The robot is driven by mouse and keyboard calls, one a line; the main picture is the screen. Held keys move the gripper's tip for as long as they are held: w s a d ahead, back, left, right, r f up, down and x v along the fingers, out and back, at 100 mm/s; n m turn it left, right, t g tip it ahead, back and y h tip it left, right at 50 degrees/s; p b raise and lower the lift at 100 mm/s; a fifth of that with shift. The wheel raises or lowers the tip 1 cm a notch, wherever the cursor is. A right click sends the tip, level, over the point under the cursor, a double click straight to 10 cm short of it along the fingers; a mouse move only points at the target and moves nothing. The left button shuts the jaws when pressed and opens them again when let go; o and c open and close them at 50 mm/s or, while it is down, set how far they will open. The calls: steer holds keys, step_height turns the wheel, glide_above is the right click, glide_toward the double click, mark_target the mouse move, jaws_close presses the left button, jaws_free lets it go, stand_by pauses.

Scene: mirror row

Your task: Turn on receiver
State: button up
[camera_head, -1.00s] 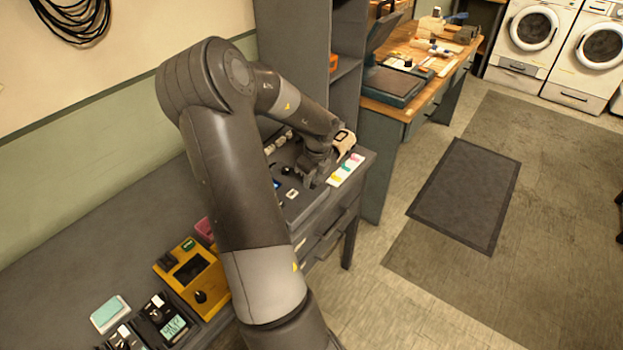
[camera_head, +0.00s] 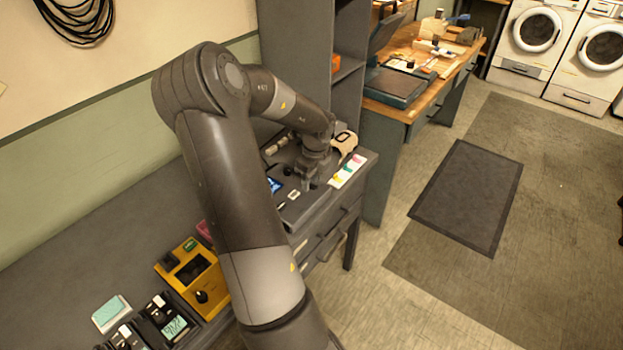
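A dark, flat device (camera_head: 289,208), which looks like the receiver, lies on the right part of the grey desk. A small blue lit display (camera_head: 274,185) shows on it, partly hidden by my arm. A small pale switch or button (camera_head: 293,194) sits to the right of the display. My gripper (camera_head: 308,184) points down over the device's right side, close to its top. I cannot tell if it touches. Its fingers are small and dark, so their opening is unclear.
A strip of coloured labels (camera_head: 347,171) and a beige object with a dark loop (camera_head: 344,142) lie right of my gripper. A yellow device (camera_head: 190,273) and black meters (camera_head: 165,318) stand at the desk's near left. A tall grey shelf (camera_head: 296,60) rises behind.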

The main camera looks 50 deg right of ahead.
mark_target(314, 187)
step_height(314, 187, up, 11)
steer(key=s, duration=0.1)
steer(key=shift+f, duration=0.15)
stand_by(0.7)
steer(key=w+a+r+n+t+y, duration=0.15)
steer(key=a+r+n, duration=0.25)
steer(key=a+n, duration=0.6)
steer(key=w+a+r+n+t+y, duration=0.15)
steer(key=a+r+n, duration=0.45)
steer(key=a, duration=0.8)
steer(key=s+a+r+n+h, duration=0.1)
steer(key=s+a+n, duration=0.2)
steer(key=a+n, duration=0.3)
steer(key=s+a+r+n+t+h, duration=0.1)
steer(key=s+a+n, duration=0.2)
steer(key=a+n, duration=0.4)
steer(key=s+a+r+n+h, duration=0.1)
steer(key=s+a+n, duration=0.3)
steer(key=a+n, duration=0.2)
steer(key=shift+a+r+n, duration=0.25)
steer(key=shift+r+n, duration=0.05)
steer(key=shift+n, duration=0.2)
